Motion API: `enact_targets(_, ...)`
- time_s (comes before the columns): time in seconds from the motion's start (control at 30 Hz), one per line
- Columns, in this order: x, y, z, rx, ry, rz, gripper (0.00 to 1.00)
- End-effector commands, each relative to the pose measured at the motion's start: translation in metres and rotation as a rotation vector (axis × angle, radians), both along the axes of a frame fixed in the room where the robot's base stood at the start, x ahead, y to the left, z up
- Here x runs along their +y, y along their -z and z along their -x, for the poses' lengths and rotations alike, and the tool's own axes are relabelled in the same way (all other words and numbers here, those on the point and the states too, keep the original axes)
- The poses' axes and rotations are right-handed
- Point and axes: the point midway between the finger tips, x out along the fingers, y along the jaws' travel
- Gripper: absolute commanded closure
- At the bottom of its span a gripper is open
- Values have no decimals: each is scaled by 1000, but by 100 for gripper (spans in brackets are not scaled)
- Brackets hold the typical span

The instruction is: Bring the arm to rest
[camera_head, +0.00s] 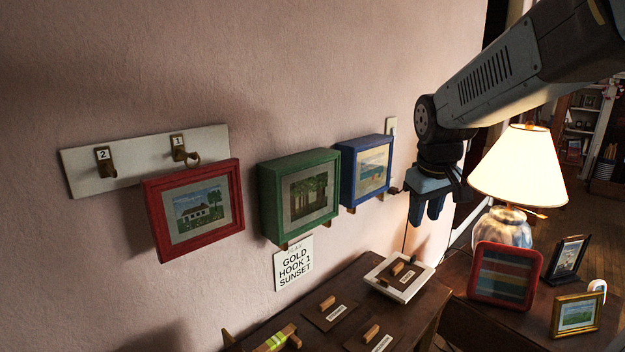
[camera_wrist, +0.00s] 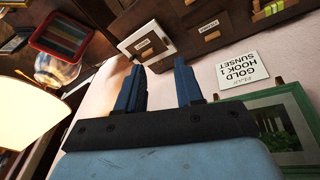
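My gripper (camera_head: 426,212) hangs from my raised arm near the pink wall, fingers pointing down. It is to the right of the blue-framed picture (camera_head: 366,172) and left of the lamp. In the wrist view my gripper (camera_wrist: 158,78) shows two blue fingers apart with nothing between them, so it is open and empty. It appears clear of the wall, the pictures and the table.
A red-framed picture (camera_head: 196,209) hangs below hook 1 on a white rail (camera_head: 85,182); hook 2 is bare. A green-framed picture (camera_head: 300,197), a sign (camera_head: 294,264), a lit lamp (camera_head: 519,168) and a dark table (camera_head: 365,270) with a white frame (camera_head: 399,276) are near.

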Motion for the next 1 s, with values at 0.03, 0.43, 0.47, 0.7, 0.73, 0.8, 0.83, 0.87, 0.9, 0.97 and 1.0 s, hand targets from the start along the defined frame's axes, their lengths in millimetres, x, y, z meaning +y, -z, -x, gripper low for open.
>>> enact_targets(0.03, 0, -5, 10, -17, 17, -6, 64)
enact_targets(0.43, -3, -27, 86, -126, 164, -82, 64)
enact_targets(0.47, -3, -28, 91, -135, 176, -89, 64)
enact_targets(0.7, -5, -30, 132, -192, 252, -150, 64)
enact_targets(0.73, -5, -30, 136, -198, 259, -157, 64)
enact_targets(0.8, -6, -29, 144, -209, 277, -171, 64)
enact_targets(0.83, -6, -29, 146, -213, 281, -176, 64)
enact_targets(0.87, -6, -28, 149, -215, 286, -180, 64)
enact_targets(0.9, -6, -28, 151, -219, 291, -184, 64)
enact_targets(0.97, -6, -28, 154, -222, 295, -189, 64)
enact_targets(1.0, -6, -27, 155, -223, 298, -191, 64)
